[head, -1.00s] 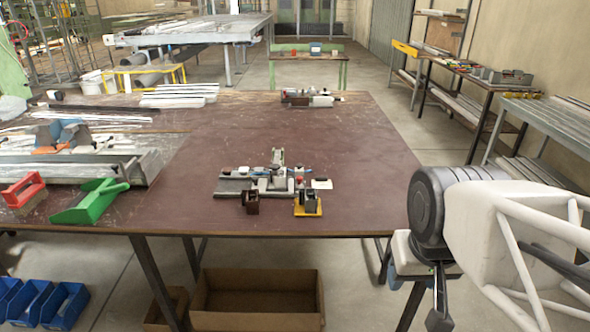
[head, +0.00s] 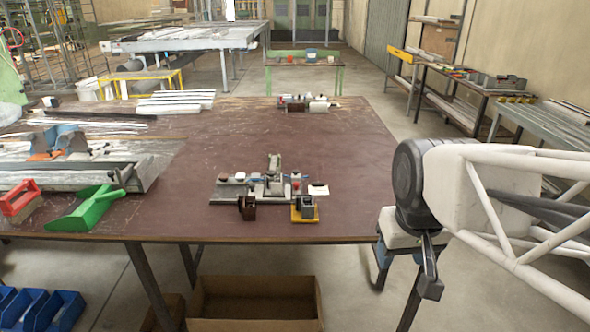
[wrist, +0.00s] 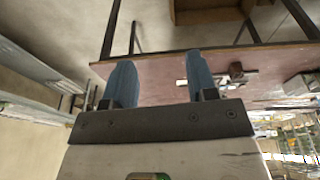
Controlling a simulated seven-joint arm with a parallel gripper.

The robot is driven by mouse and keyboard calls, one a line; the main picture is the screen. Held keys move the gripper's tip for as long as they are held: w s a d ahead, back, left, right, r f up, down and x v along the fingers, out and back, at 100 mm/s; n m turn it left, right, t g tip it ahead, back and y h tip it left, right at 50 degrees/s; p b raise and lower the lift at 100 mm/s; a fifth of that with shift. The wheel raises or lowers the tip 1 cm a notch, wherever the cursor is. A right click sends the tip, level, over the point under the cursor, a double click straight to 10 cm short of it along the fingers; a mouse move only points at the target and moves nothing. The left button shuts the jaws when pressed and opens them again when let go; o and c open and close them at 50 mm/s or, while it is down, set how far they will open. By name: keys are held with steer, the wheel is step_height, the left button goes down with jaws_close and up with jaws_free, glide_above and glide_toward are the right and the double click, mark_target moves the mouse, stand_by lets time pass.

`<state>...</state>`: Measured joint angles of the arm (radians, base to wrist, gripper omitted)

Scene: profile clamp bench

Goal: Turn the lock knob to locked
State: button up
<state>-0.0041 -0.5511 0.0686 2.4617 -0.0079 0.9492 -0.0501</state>
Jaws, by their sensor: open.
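A clamp fixture (head: 262,190) of grey metal parts sits near the front middle of the brown bench in the head view. The fixture also shows small in the wrist view (wrist: 222,75). My gripper (wrist: 160,68) has two blue fingers, spread apart with nothing between them. It is off the bench's front right corner, well away from the fixture.
A dark brown block (head: 247,207) and a yellow-based block (head: 304,210) stand before the fixture. More parts (head: 305,103) sit at the back. The brown bench top (head: 340,150) right of the fixture is clear.

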steer(key=w+a+r+n, duration=0.1)
steer(key=w+r+n, duration=0.1)
steer(key=w, duration=0.7)
steer(key=w+a+r+n, duration=0.1)
steer(key=w+a, duration=0.1)
steer(key=w, duration=0.6)
steer(key=n+g, duration=0.3)
steer(key=n, duration=0.6)
glide_above(296, 183)
steer(key=f, duration=1.9)
steer(key=shift+s+d+f, duration=0.15)
steer(key=shift+d+f, duration=0.15)
steer(key=shift+w+a+f, duration=0.15)
steer(key=shift+w+f, duration=0.15)
steer(key=shift+f, duration=0.05)
steer(key=shift+s+f, duration=0.15)
steer(key=shift+f, duration=3.75)
